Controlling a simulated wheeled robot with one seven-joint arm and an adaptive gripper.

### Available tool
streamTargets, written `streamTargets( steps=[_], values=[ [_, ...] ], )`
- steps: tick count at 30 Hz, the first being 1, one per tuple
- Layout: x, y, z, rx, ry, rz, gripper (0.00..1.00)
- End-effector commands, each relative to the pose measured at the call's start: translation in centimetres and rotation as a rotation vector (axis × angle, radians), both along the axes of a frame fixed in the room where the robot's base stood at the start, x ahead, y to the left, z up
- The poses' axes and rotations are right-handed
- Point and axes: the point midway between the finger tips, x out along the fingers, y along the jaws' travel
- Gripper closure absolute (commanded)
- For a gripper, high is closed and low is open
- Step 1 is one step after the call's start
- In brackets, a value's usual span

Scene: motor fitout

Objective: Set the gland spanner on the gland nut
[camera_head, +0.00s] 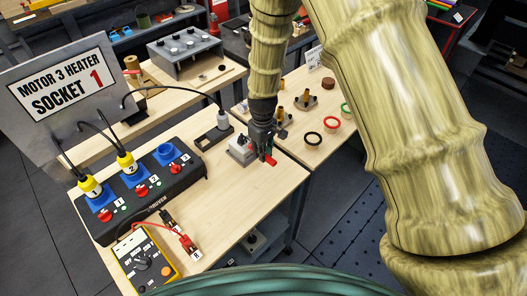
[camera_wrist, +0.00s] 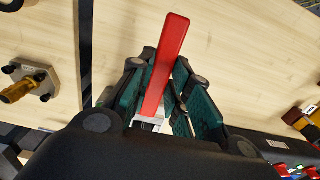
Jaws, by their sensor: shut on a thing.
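My gripper (camera_head: 264,150) is over the right part of the near wooden bench. It is shut on the gland spanner, whose red handle (camera_wrist: 168,60) sticks out between the fingers in the wrist view. The red end (camera_head: 271,160) also shows in the head view. A pale metal part shows at the spanner's inner end, mostly hidden by the fingers. A small grey block (camera_head: 240,150) is just left of the gripper. A grey fitting (camera_head: 222,119) with a black cable stands on a dark grey base further left; I cannot make out the gland nut for certain.
The black socket box (camera_head: 150,200) with blue sockets and yellow plugs lies left, below the sign (camera_head: 60,85). A yellow multimeter (camera_head: 146,262) is at the front. Brass fittings and coloured rings (camera_head: 313,139) occupy the bench to the right. Bare wood (camera_head: 235,205) lies in front of my gripper.

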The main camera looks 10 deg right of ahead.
Motion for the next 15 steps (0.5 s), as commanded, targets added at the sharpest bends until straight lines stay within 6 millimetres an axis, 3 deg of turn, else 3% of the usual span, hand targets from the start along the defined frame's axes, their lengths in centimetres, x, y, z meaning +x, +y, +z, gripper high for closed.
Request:
streamTargets(
  steps=[15],
  values=[
    [0.63,0.47,0.02,0.001,-0.001,0.000,1.00]
  ],
)
